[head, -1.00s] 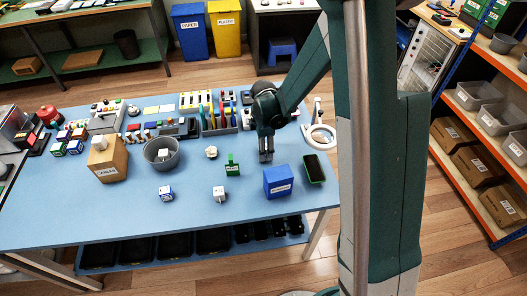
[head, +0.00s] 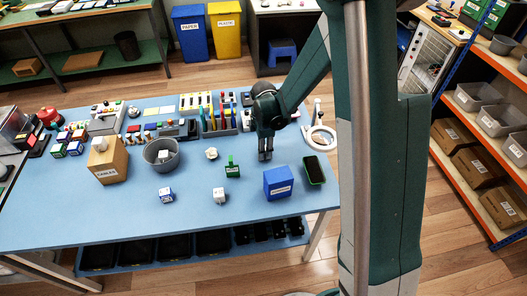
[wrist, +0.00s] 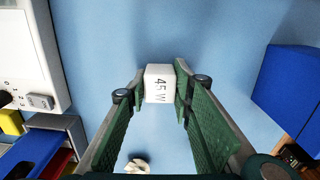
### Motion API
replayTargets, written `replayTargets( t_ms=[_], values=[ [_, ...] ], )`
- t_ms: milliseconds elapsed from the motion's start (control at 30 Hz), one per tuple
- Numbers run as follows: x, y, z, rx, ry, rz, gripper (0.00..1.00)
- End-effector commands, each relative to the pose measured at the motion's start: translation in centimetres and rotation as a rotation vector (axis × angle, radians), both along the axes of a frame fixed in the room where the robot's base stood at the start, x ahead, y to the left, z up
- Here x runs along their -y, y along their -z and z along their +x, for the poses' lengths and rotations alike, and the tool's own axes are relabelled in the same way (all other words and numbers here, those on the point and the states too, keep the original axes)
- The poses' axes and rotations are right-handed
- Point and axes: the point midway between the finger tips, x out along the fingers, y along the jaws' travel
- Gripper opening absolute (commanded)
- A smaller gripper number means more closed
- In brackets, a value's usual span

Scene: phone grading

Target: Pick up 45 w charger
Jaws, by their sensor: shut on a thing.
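The 45 W charger (wrist: 159,84), a small white block with "45 W" in dark print, sits between the fingertips of my gripper (wrist: 160,88) in the wrist view. The two green ribbed fingers press on its left and right sides. In the head view my gripper (head: 265,156) points down over the right part of the blue table, behind the blue box. The charger cannot be made out there. Whether it touches the table is not clear.
A green-handled item (head: 232,168), a white cube (head: 218,195), a grey bin (head: 161,155) and a cardboard box (head: 107,163) lie to the left. A ring-shaped stand (head: 321,138) is on the right.

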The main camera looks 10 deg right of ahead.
Motion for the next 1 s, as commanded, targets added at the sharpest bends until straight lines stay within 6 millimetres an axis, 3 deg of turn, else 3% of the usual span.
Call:
replayTargets(
  t_ms=[267,800,1000],
  values=[
    [0.0,-1.7,-0.1,0.000,0.000,0.000,0.11],
    [0.0,-8.4,0.0,0.000,0.000,0.000,0.11],
    [0.0,-9.7,0.0,0.000,0.000,0.000,0.11]
  ],
)
